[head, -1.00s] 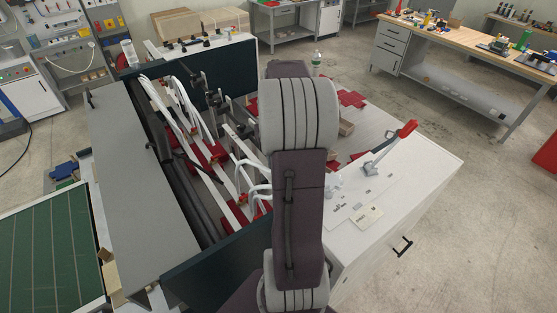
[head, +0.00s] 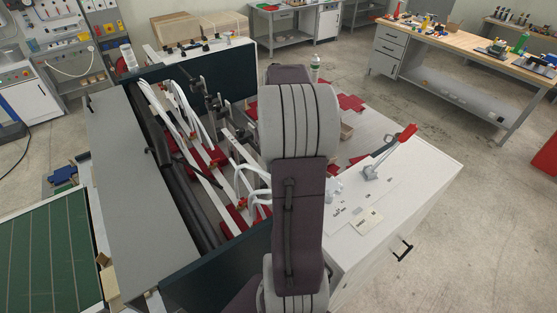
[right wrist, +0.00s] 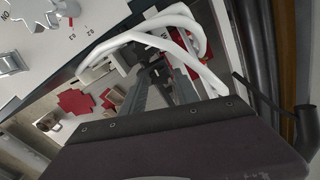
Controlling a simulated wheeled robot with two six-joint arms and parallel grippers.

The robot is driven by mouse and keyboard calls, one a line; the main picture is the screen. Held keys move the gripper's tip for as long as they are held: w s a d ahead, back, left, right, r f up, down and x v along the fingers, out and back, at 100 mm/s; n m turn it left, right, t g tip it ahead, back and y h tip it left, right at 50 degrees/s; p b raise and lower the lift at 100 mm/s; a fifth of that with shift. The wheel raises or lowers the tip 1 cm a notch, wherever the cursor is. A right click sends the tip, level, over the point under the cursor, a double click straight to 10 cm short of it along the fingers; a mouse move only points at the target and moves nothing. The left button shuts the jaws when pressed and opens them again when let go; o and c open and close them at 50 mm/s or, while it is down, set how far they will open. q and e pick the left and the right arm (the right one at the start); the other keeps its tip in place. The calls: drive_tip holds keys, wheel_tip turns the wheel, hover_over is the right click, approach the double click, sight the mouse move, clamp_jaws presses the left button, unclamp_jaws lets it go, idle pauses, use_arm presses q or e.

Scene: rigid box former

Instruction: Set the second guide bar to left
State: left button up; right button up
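The box former's inner frame (head: 205,190) shows in the head view left of my right arm. It has long pale bars, curved white tubes (head: 185,108) and red blocks (head: 217,157). I cannot tell which bar is the second guide bar or how it is set. My right arm stands upright in front of the machine and hides its middle; its gripper is hidden there. In the right wrist view, my right gripper (right wrist: 158,90) is over the frame beside the white tubes (right wrist: 165,28); its fingers are hard to separate from the dark rails. My left gripper is out of view.
A red-handled lever (head: 403,137) stands on the machine's white right-hand top (head: 425,165). A grey panel (head: 135,190) and dark side plates border the frame. A green conveyor (head: 45,260) is at lower left. A workbench (head: 465,45) stands at back right, with open floor between.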

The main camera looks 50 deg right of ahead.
wheel_tip(320, 180, up, 8)
drive_tip(key=shift+r, duration=0.1)
idle(0.4)
